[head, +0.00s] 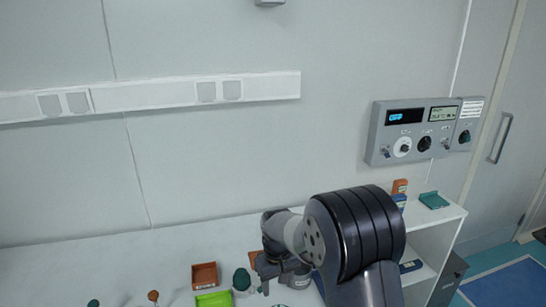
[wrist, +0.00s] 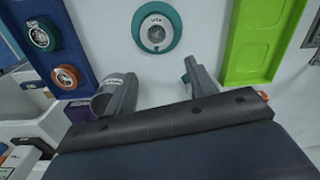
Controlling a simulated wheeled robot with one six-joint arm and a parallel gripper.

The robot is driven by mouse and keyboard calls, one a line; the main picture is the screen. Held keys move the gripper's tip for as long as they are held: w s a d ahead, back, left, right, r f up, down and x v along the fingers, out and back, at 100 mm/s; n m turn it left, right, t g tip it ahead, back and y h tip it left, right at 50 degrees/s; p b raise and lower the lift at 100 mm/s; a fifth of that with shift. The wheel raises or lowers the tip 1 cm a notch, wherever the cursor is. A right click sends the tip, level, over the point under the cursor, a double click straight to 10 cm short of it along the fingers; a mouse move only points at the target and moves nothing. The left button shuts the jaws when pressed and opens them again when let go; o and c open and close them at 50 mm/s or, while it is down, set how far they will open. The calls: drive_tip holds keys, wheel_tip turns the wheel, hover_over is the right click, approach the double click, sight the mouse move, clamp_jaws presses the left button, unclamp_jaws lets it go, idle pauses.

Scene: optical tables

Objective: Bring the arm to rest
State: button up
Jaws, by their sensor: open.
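My arm (head: 350,240) reaches from the lower right of the head view, bent over the white bench. My gripper (head: 266,284) is low over the bench, close to a white pot with a dark green top (head: 242,281). In the wrist view my gripper (wrist: 155,88) has its two fingers spread apart, with bare pale surface between them. A round teal piece with a grey labelled centre (wrist: 156,30) lies beyond the fingertips, apart from them. The fingers hold nothing.
An orange-brown tray (head: 204,275) and a lime green tray (head: 213,299) sit left of my gripper. A blue holder with round pieces (wrist: 50,40) flanks the left finger. A shelf unit (head: 432,228) stands right. A control panel (head: 424,130) is on the wall.

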drive_tip(key=shift+f+b, duration=1.5)
drive_tip(key=shift+f, duration=1.1)
drive_tip(key=shift+d, duration=0.1)
